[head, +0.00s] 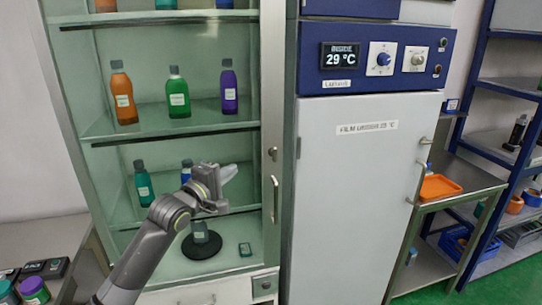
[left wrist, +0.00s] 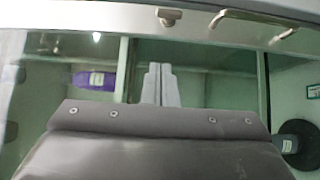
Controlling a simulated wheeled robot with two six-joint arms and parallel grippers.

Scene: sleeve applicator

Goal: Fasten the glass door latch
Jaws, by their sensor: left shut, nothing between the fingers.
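The glass door (head: 215,55) of the cabinet appears closed, with bottles showing behind its pane. Its latch (head: 272,153) is a small metal knob on the door's right frame, above the vertical door handle (head: 275,198). In the left wrist view the latch (left wrist: 168,17) and the handle (left wrist: 245,17) lie on the metal frame strip along the top. I cannot tell which way the latch is turned. My left gripper (head: 229,173) is shut and empty, in front of the glass, left of and slightly below the latch. Its fingers (left wrist: 161,84) point toward the frame strip, apart from the latch. My right gripper is out of view.
A white incubator (head: 355,200) with a blue control panel stands right of the cabinet. A steel table with an orange tray (head: 440,187) and blue shelving (head: 485,85) are farther right. Jars (head: 33,290) stand on a bench at lower left.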

